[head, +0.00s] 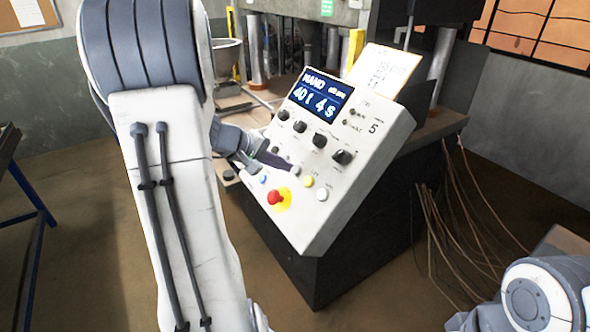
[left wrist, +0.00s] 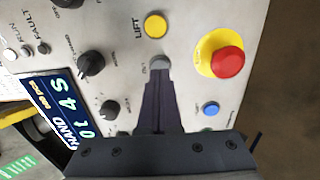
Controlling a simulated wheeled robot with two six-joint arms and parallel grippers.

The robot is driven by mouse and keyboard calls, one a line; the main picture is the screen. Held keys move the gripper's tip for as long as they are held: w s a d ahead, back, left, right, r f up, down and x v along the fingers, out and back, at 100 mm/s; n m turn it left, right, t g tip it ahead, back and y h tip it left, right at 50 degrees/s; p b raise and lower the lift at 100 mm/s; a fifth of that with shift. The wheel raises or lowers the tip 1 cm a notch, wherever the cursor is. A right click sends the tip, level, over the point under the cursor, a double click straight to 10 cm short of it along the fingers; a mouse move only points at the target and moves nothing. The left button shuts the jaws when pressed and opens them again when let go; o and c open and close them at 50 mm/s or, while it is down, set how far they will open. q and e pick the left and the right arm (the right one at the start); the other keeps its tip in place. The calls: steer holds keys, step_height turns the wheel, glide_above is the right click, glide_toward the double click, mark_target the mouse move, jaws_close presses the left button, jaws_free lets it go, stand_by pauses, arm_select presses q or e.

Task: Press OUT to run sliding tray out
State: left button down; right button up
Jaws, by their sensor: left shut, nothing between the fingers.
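A tilted white control panel (head: 345,190) stands in the middle of the head view, with a blue display (head: 315,97) reading HAND, 40t and 4s. My left gripper (head: 290,166) is shut and empty, its dark fingers pointing at a grey button (left wrist: 160,62). The fingertips overlap the button's edge in the left wrist view; I cannot tell if they touch it. The small label beside it is too blurred to read. A yellow button (left wrist: 155,26) marked LIFT sits beside it. The tray is not clearly visible. My right gripper is out of view.
A red emergency stop (left wrist: 228,62) on a yellow ring and a blue button (left wrist: 211,108) are close to the fingers. Black knobs (head: 319,140) line the panel above. Loose cables (head: 455,215) hang at the right. A paper sheet (head: 384,70) stands behind the panel.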

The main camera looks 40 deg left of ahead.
arm_select(q)
steer(key=shift+b+x, duration=0.75)
steer(key=shift+x, duration=0.15)
stand_by(0.6)
steer(key=shift+w+b, duration=0.1)
steer(key=shift+b, duration=0.25)
stand_by(0.4)
stand_by(0.3)
steer(key=shift+s+a+r+p, duration=0.15)
steer(key=shift+s+r+p, duration=0.15)
steer(key=shift+s+r, duration=0.15)
steer(key=p+v, duration=0.2)
steer(key=v, duration=0.4)
steer(key=shift+s, duration=0.25)
steer(key=shift+a+r, duration=0.1)
steer(key=shift+a, duration=0.05)
